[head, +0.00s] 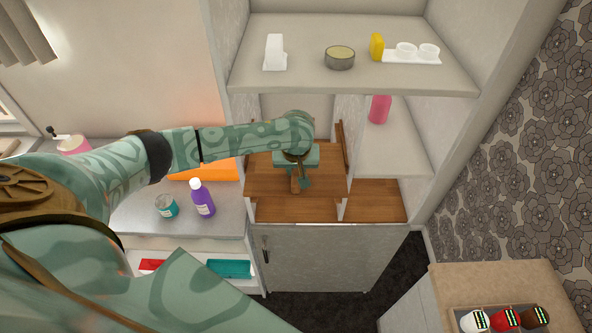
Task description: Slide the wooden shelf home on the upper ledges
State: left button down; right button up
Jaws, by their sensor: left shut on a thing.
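The wooden shelf (262,184) is a brown board in the left bay of the open white cabinet, above a lower wooden floor. It reaches back into the bay, and the arm hides part of it. My left gripper (299,184) is over the middle of the shelf near its front edge, shut on the shelf. Brown wooden strips stand at the bay's sides, one on the right (341,143); whether these are the upper ledges, and whether the shelf rests on them, I cannot tell. My right gripper is not in view.
Above is a white shelf (300,80) holding a tin (339,58), a yellow item (377,46) and white cups. A pink bottle (379,109) stands in the right bay. A purple bottle (202,198) and a teal tin (166,206) stand on the left counter under my arm.

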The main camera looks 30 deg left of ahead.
pick_arm(q)
jog(key=shift+w+a, duration=0.25)
jog(key=shift+w, duration=0.25)
jog(key=shift+w+a, duration=0.2)
jog(key=shift+w, duration=0.1)
jog(key=shift+w+a+b, duration=0.25)
jog(key=shift+w+a, duration=0.1)
jog(key=shift+w, duration=0.2)
jog(key=shift+w+a+b, duration=0.25)
jog(key=shift+w+a, duration=0.05)
jog(key=shift+w, duration=0.2)
jog(key=shift+w+a+b, duration=0.35)
jog(key=shift+w+a, duration=0.1)
jog(key=shift+w, duration=0.3)
jog(key=shift+w+a+b, duration=0.35)
jog(key=shift+w+a, duration=0.1)
jog(key=shift+w, duration=0.25)
jog(key=shift+w+a+r+b, duration=0.15)
jog(key=shift+a+r+b, duration=0.05)
jog(key=shift+r+b, duration=0.1)
